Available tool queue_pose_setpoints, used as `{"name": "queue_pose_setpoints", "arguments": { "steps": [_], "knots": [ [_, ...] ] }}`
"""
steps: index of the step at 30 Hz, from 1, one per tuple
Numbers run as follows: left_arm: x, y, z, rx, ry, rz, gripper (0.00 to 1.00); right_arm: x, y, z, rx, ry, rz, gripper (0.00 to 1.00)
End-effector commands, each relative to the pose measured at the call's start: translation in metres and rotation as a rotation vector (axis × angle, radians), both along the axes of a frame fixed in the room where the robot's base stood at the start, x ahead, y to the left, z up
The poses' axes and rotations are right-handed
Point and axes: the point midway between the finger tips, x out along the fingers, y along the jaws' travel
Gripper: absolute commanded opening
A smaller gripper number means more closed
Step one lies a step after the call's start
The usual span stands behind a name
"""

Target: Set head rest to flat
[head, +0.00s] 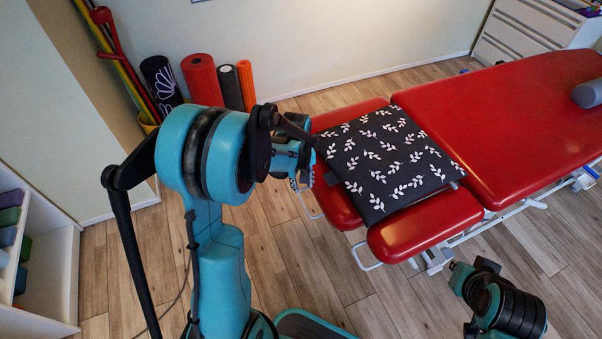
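The red head rest (424,226) is at the near end of the red treatment table (500,120). A dark pillow (385,160) with white leaf prints lies over its middle and hides much of it. I cannot tell the head rest's exact angle from this view. My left gripper (318,160) is at the head rest's left end, beside the pillow's left edge. Its fingers are partly hidden, so contact and opening are unclear. My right arm is at the lower right, below the table, with its gripper end (462,276) small and apart from the head rest.
Foam rollers, including a red one (202,80) and an orange one (246,85), stand by the back wall. A white shelf (50,265) is at the left. A grey bolster (588,93) lies on the table.

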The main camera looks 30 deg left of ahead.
Motion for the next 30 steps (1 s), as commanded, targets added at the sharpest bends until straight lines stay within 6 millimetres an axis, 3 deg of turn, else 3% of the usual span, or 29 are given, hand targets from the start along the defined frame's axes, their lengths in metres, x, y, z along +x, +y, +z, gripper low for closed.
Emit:
{"name": "queue_pose_setpoints", "arguments": {
  "steps": [6,12,20,21,24,27,30],
  "knots": [
    [-0.003,0.002,0.044,-0.001,-0.001,0.001,0.29,0.0,0.0,0.0,0.0,0.0,0.0,0.0],
    [-0.004,0.003,0.062,-0.001,-0.001,0.001,0.29,0.0,0.0,0.0,0.0,0.0,0.0,0.0],
    [-0.004,0.003,0.064,-0.001,-0.001,0.0,0.29,0.0,0.0,0.0,0.0,0.0,0.0,0.0],
    [-0.004,0.003,0.064,-0.001,-0.001,0.0,0.27,0.0,0.0,0.0,0.0,0.0,0.0,0.0],
    [-0.001,0.004,0.062,-0.006,-0.004,0.011,0.0,0.0,0.0,0.0,0.0,0.001,0.0,0.0],
    [0.007,0.005,0.052,-0.037,-0.021,0.062,0.0,-0.006,0.0,-0.002,0.001,0.004,-0.002,0.0],
    [0.015,0.01,0.036,-0.102,-0.058,0.163,0.0,-0.026,0.004,-0.002,0.002,0.005,-0.005,0.0]
  ]
}}
